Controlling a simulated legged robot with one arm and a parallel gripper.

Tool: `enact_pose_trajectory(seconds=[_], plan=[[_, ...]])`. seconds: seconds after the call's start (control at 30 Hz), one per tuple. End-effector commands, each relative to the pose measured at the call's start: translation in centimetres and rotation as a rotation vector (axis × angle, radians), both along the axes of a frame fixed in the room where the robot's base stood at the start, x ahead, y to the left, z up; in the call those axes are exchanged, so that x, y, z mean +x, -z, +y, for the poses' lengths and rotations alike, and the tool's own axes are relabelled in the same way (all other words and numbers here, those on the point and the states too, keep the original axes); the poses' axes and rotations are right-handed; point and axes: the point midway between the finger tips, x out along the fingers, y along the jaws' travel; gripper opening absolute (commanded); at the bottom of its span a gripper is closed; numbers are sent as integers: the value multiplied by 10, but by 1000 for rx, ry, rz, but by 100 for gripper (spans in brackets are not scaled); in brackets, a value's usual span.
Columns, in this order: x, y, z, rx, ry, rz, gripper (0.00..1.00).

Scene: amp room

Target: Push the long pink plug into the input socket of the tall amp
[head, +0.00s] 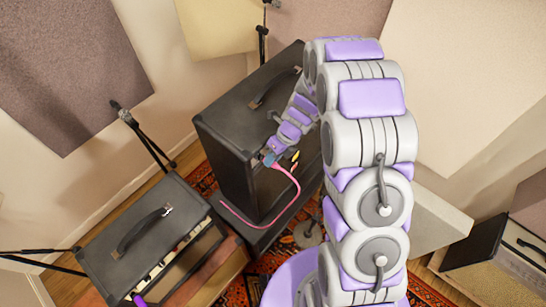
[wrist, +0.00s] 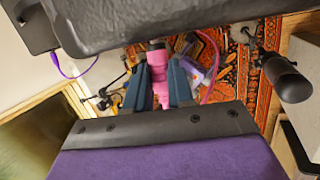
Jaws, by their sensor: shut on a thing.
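The tall amp (head: 222,160) is a black cabinet with a top handle, standing in the middle of the head view. My gripper (head: 270,157) is at the upper part of its front. In the wrist view, my gripper's blue fingers (wrist: 158,68) are shut on the long pink plug (wrist: 159,90). The plug's front end points up the picture towards a dark textured surface (wrist: 170,22), probably the tall amp. The input socket is hidden, and I cannot tell whether the plug tip touches it. A pink cable (head: 293,180) curves from the gripper down beside the amp.
A smaller black amp (head: 130,235) stands at lower left, with a purple plug (head: 138,299) at its front. Microphone stands (head: 140,135) rise behind it. A microphone (wrist: 285,78) hangs at the right in the wrist view. Another amp (head: 510,250) stands at far right.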

Motion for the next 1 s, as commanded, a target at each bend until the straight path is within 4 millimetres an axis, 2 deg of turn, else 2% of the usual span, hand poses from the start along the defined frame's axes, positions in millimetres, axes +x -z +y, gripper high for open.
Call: enact_pose_trajectory(seconds=[0.23,0.27,0.53,0.83,1.0], plan=[[1,0,1,0,0,0,0],[1,0,1,0,0,0,25],[1,0,1,0,0,0,51],[1,-1,0,1,0,-1,52],[4,-16,-7,-1,2,-7,52]])
